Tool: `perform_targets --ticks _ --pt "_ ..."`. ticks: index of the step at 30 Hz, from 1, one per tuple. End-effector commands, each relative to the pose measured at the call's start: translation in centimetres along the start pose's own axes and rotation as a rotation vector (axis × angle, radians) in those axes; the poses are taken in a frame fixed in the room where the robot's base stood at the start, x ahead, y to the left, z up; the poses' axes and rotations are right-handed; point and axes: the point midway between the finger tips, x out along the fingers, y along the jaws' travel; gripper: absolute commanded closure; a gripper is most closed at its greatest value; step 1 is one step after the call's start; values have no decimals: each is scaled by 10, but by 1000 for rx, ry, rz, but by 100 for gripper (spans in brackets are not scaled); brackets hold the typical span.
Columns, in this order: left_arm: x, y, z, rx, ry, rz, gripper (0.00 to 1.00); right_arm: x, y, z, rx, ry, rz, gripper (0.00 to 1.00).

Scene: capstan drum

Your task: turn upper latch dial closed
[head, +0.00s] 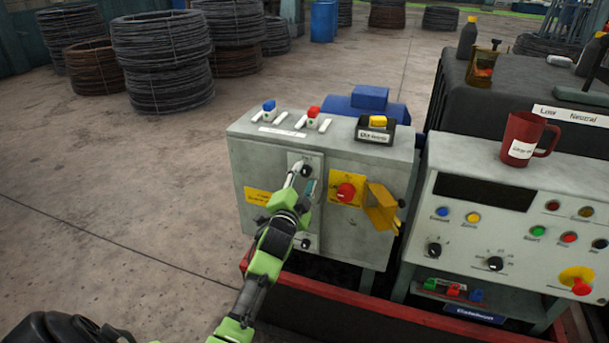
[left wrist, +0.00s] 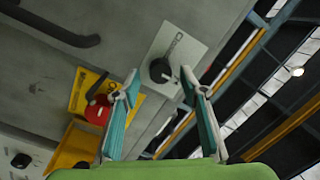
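The upper latch dial (head: 306,171) is a black round knob on a pale plate, high on the front of the grey cabinet (head: 262,165). My left gripper (head: 300,180) is in front of it in the head view and covers part of the plate. In the left wrist view the dial (left wrist: 163,70) lies between the two teal-sided fingertips of my left gripper (left wrist: 160,76), with a gap showing on each side. The fingers are apart and hold nothing. I cannot tell how far the tips are from the panel. My right gripper is not in view.
A red knob (head: 346,191) on a yellow plate and a yellow bracket (head: 381,208) stick out right of the dial. A lower black knob (head: 305,243) sits below. A control console (head: 480,215) with a red mug (head: 524,138) stands at the right.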

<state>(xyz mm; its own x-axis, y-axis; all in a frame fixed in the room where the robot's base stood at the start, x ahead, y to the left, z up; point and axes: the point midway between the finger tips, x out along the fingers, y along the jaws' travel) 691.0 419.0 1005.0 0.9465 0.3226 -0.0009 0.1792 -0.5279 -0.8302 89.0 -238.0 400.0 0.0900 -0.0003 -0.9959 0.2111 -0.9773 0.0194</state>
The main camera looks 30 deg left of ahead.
Motion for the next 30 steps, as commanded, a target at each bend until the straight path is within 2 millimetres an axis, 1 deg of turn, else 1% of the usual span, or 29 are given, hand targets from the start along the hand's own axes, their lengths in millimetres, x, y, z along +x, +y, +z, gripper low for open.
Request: perform_targets --ticks 1,5,14,15,17,18,19,25,30 --pt "4 -1 0 0 0 -1 61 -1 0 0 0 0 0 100" --pt "10 -1 0 0 1 -1 61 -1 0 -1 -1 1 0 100" --pt "10 0 0 0 0 -1 61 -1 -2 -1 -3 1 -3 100" --pt "10 0 0 0 0 -1 71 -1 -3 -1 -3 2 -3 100" --pt "10 0 0 0 0 -1 87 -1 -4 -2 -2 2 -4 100" --pt "10 0 0 0 0 -1 97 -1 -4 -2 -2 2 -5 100" --pt "10 0 0 0 0 0 99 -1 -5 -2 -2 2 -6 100" --pt "10 0 0 -4 0 0 99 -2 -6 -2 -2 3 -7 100" --pt "10 -1 0 -40 -2 3 99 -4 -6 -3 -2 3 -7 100"
